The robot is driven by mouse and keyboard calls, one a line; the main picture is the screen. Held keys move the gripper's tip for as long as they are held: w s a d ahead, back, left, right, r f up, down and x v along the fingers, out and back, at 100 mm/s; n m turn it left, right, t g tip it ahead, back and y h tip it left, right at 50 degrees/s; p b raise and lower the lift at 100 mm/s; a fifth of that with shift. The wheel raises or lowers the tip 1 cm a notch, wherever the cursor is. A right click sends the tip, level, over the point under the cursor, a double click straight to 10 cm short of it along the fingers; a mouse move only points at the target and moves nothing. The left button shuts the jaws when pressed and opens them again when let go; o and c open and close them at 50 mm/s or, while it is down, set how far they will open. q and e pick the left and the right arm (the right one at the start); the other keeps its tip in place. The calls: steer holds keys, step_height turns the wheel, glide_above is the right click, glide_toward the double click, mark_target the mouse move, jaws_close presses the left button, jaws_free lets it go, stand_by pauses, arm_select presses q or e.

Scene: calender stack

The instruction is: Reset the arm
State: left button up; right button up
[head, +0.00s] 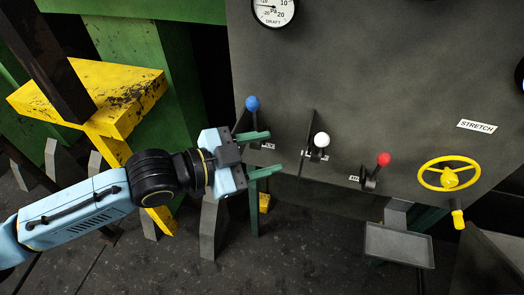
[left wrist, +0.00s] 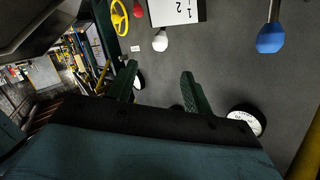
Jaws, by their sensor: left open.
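My left gripper (head: 262,153) comes in from the left in the head view, in front of the grey machine panel (head: 350,70). Its two green fingers are spread apart with nothing between them. Its fingertips also show in the left wrist view (left wrist: 158,78). A blue-knobbed lever (head: 252,103) stands just above the upper finger in the head view; I cannot tell if they touch. It appears at the upper right in the left wrist view (left wrist: 271,38). A white-knobbed lever (head: 321,140) and a red-knobbed lever (head: 383,159) stand to the right. My right gripper is not in view.
A yellow handwheel (head: 449,174) and a STRETCH label (head: 477,126) are at the panel's right. A draft gauge (head: 273,10) is at its top. A grey tray (head: 398,245) juts out below. A scuffed yellow beam (head: 100,105) stands at the left near my arm.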

arm_select(q)
steer(key=s+a+f+n+g+y, duration=0.1)
steer(key=s+a+f+n+y, duration=0.7)
steer(key=a, duration=0.4)
steer(key=s+a+f+n+g+y, duration=0.1)
steer(key=s+a+f+n+y, duration=0.65)
steer(key=a, duration=0.55)
steer(key=s+f+g+h+b, duration=0.1)
steer(key=s+f+b, duration=0.15)
steer(key=f, duration=1.45)
steer(key=s+f+g+h+b, duration=0.1)
steer(key=f+b, duration=0.3)
steer(key=f, duration=1.3)
steer(key=s+a+f+b, duration=0.1)
steer(key=s+f+b, duration=0.1)
steer(key=s+f, duration=0.6)
steer(key=s+a+f+g+b, duration=0.1)
steer(key=s+f+b, duration=0.1)
steer(key=s+f, duration=0.6)
step_height(320, 180, down, 3)
steer(key=shift+a+r+b, duration=0.2)
steer(key=shift+a+b, duration=0.1)
steer(key=shift+a, duration=0.1)
